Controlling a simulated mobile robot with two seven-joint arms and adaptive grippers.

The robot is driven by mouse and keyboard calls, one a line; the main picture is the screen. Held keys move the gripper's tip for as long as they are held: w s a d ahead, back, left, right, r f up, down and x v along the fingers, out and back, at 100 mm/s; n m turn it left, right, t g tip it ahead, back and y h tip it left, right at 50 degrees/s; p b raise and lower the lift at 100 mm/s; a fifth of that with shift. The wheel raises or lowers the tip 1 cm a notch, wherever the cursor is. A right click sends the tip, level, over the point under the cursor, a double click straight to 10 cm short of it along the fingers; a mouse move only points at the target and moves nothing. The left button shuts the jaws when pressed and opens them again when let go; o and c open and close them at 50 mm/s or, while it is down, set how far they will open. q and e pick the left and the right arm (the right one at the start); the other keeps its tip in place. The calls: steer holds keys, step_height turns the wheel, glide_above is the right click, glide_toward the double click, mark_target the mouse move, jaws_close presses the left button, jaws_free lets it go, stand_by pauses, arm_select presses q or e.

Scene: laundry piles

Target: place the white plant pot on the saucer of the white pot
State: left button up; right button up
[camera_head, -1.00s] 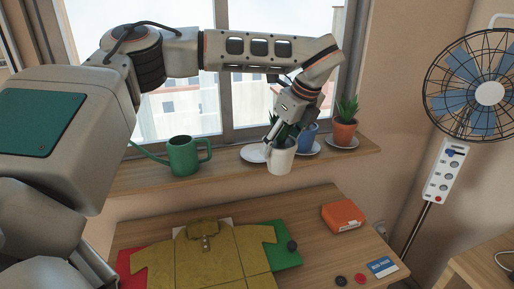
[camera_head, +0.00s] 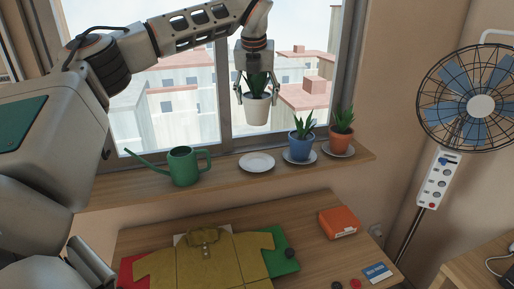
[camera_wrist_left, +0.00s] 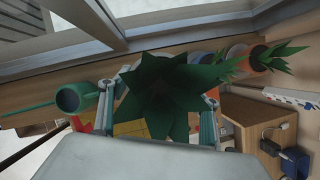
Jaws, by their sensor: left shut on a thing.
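The white plant pot (camera_head: 256,109), with a green spiky plant, hangs upright in the air in front of the window. My left gripper (camera_head: 257,88) points down and is shut on it, one finger on each side. An empty white saucer (camera_head: 257,162) lies on the sill below the pot, clearly apart from it. In the left wrist view the plant's leaves (camera_wrist_left: 168,90) fill the middle between the fingers and hide the pot. My right gripper is not in view.
On the wooden sill (camera_head: 222,176), a green watering can (camera_head: 183,167) stands left of the empty saucer. A blue pot (camera_head: 300,147) and a terracotta pot (camera_head: 341,141) stand on saucers to its right. Below is a table with a folded yellow shirt (camera_head: 205,262) and an orange box (camera_head: 339,221).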

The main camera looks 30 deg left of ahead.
arm_select(q)
step_height(320, 180, down, 15)
steer(key=shift+f+p, duration=0.2)
steer(key=shift+p, duration=0.4)
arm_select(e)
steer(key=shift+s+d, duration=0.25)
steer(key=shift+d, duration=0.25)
arm_select(q)
steer(key=shift+f, duration=0.1)
steer(key=o, duration=1.4)
steer(key=shift+o, duration=0.2)
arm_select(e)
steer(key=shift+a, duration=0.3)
